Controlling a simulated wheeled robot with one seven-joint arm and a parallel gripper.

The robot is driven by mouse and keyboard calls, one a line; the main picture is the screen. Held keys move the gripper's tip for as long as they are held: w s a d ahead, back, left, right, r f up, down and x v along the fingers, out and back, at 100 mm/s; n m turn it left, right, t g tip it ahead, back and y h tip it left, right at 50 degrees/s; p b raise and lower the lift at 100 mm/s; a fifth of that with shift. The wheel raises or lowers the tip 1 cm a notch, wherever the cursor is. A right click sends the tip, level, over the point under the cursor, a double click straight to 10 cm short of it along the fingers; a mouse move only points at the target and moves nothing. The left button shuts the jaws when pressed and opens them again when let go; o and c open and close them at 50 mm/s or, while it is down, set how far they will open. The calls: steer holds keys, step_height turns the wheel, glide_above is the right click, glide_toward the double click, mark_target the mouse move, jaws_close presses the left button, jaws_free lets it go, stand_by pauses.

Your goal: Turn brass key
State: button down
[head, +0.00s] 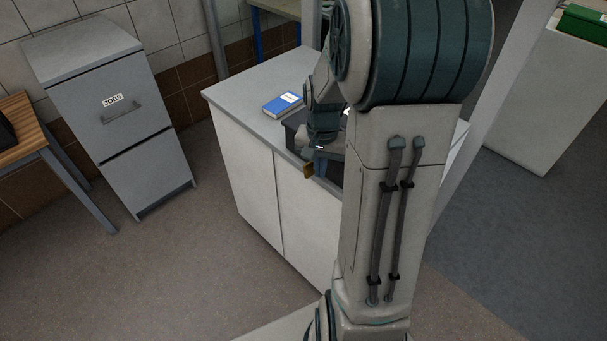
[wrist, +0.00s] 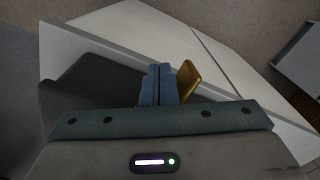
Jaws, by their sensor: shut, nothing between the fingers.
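The brass key (wrist: 187,80) shows as a flat gold piece just right of my fingers in the wrist view. In the head view it is a small brass-brown piece (head: 309,171) at the front edge of the counter. My gripper (wrist: 159,72) has its two blue-grey fingers together with nothing between them. The fingers are close beside the key; I cannot tell if they touch it. In the head view my gripper (head: 320,168) is partly hidden by my own arm. A dark grey box (wrist: 92,82) sits on the counter beside the fingers.
The white counter cabinet (head: 250,180) stands below the gripper. A blue book (head: 283,104) lies on its top. A grey filing cabinet (head: 115,115) labelled JOBS and a wooden table (head: 20,135) stand at left. The floor between is clear.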

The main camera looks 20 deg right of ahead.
mark_target(311, 168)
step_height(311, 168, down, 2)
steer(key=shift+f+b, duration=0.1)
steer(key=shift+b, duration=0.65)
steer(key=shift+w, duration=0.15)
steer(key=shift+w+a, duration=0.35)
steer(key=shift+w, duration=0.35)
steer(key=shift+w, duration=0.3)
